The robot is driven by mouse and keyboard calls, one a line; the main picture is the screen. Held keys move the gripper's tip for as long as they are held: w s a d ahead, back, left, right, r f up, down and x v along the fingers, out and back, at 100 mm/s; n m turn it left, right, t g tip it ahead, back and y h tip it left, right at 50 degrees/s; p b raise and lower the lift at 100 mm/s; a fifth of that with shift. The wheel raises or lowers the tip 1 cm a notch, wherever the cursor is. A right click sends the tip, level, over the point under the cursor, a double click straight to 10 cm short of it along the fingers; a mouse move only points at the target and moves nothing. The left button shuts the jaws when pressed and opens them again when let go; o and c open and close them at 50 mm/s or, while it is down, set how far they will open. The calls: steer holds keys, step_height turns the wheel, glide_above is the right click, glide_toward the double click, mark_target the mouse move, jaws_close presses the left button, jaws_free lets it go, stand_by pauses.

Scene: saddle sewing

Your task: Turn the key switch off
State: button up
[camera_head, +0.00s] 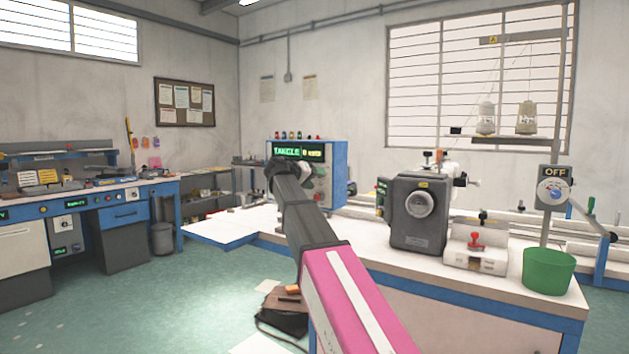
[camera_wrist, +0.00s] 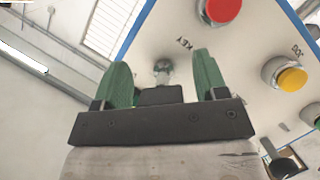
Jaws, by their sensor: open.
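The key switch (camera_wrist: 163,67) is a small metallic piece on the white panel face, beside the printed word KEY, in the wrist view. My gripper (camera_wrist: 162,62) has two green fingers, open, one on each side of the key. The fingers look apart from it; exact depth is hard to tell.
A red button (camera_wrist: 222,9) and a yellow JOG button (camera_wrist: 291,79) are on the same panel. In the head view, a grey machine head (camera_head: 419,235), a green bin (camera_head: 548,271) and a dial under an OFF sign (camera_head: 555,173) stand to the right.

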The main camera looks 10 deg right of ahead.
steer(key=c, duration=0.9)
steer(key=n+h, duration=0.2)
steer(key=n, duration=0.1)
steer(key=shift+s+r+n, duration=0.1)
steer(key=shift+n, duration=0.2)
steer(key=n, duration=0.2)
steer(key=n+h, duration=0.1)
steer(key=n, duration=0.1)
steer(key=shift+d+r+h, duration=0.1)
steer(key=shift+r+h, duration=0.1)
steer(key=shift+h, duration=0.1)
steer(key=n, duration=0.2)
steer(key=n+t+h, duration=0.1)
steer(key=n, duration=0.1)
steer(key=shift+r+n, duration=0.2)
steer(key=shift+n, duration=0.1)
steer(key=shift+r+n+t+h, duration=0.15)
steer(key=shift+n+t, duration=0.4)
steer(key=shift+n, duration=0.7)
steer(key=shift+n+t+h, duration=0.25)
steer(key=shift+n+t, duration=0.3)
steer(key=shift+n, duration=0.7)
